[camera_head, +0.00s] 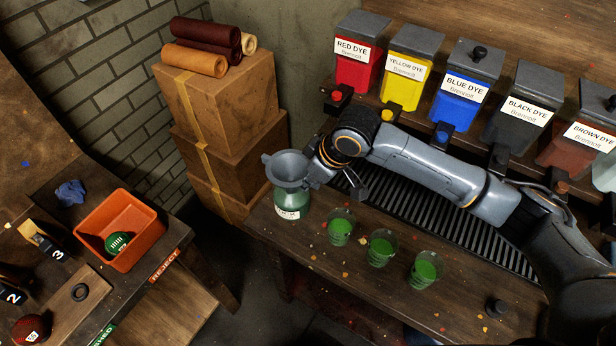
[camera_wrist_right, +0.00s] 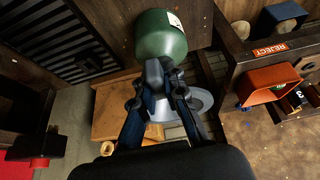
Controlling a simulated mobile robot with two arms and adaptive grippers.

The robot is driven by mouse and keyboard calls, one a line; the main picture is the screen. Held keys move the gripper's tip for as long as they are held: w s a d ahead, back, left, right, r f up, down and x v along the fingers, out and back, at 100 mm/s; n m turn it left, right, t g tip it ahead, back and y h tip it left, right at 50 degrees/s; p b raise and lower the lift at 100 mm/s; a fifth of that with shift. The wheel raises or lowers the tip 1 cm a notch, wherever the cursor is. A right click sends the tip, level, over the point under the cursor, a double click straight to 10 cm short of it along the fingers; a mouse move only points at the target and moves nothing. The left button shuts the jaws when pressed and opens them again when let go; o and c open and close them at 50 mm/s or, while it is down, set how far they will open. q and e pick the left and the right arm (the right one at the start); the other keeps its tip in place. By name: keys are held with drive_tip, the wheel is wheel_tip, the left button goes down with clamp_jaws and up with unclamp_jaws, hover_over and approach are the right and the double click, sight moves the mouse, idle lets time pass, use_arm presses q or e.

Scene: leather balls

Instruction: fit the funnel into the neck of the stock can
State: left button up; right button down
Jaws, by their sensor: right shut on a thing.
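The grey funnel (camera_head: 287,168) is held wide mouth up over the green stock can (camera_head: 291,204), which stands at the left end of the dye bench. My right gripper (camera_head: 318,172) is shut on the funnel's right side. In the right wrist view the closed fingers (camera_wrist_right: 166,80) cover part of the funnel (camera_wrist_right: 200,102), and the can (camera_wrist_right: 160,40) shows beyond them. The can's neck and the funnel's spout are hidden, so I cannot tell whether the spout is in the neck. My left gripper is not in view.
Three cups of green liquid (camera_head: 381,248) stand right of the can on the bench (camera_head: 345,285). Dye bins (camera_head: 458,100) and a black grating (camera_head: 420,190) lie behind. Stacked boxes (camera_head: 225,100) rise behind the can. An orange tray (camera_head: 105,215) holds a green ball on the left table.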

drive_tip(key=shift+f, duration=0.15)
drive_tip(key=c, duration=1.3)
unclamp_jaws()
drive_tip(key=v, duration=1.2)
drive_tip(key=shift+s+f, duration=0.1)
drive_tip(key=shift+f, duration=0.05)
